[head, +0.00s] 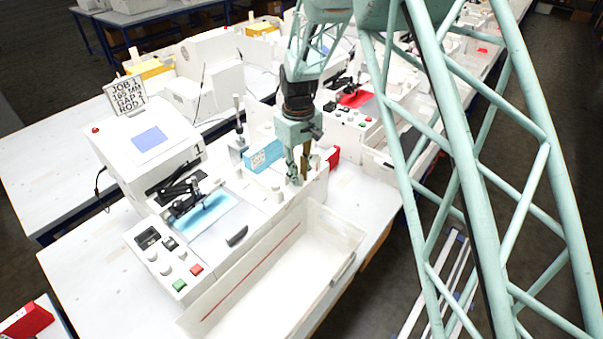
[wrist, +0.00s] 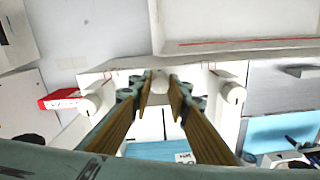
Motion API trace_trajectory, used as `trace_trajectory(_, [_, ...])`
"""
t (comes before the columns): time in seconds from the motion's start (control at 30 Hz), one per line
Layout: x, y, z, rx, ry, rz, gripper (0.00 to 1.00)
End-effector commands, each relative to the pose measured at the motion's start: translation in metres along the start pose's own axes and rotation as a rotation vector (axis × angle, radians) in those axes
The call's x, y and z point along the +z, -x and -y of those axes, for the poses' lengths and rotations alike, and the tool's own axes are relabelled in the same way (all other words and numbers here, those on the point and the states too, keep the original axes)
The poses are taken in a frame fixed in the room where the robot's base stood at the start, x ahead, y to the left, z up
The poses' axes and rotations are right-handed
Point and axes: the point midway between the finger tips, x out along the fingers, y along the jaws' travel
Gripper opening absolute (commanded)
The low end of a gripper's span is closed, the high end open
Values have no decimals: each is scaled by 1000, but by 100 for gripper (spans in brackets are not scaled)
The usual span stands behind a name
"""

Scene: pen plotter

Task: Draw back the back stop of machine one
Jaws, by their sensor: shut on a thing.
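Machine one (head: 125,155) is a white box marked 1, with a small blue panel on top. Its flat bed has a light blue area (head: 205,212) and a dark handle. My gripper (head: 298,181) points down at the white bar at the bed's right end. In the wrist view, my gripper (wrist: 160,84) has its two tan-padded fingers close around a small white part in the middle of the white bar (wrist: 118,72), which I take for the back stop. The fingers partly hide that part. White round knobs stand at both ends of the bar.
A labelled blue block (head: 262,156) and a red block (head: 333,156) are close to my gripper. A long white bin (head: 345,235) lies in front of the bed. Buttons (head: 180,284) sit at the bed's near left. More machines stand behind.

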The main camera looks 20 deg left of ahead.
Motion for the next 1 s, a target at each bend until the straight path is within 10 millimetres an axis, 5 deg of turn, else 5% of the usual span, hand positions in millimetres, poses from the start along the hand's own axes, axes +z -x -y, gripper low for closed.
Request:
trace_trajectory(0.13, [-1, 1, -1, 1, 0, -2, 0])
trace_trajectory(0.17, [-1, 1, -1, 1, 0, -2, 19])
trace_trajectory(0.3, [-1, 0, -1, 1, 0, -1, 30])
trace_trajectory(0.73, [-1, 3, -1, 0, 0, -1, 30])
trace_trajectory(1.0, [-2, 24, -1, 1, 0, -3, 30])
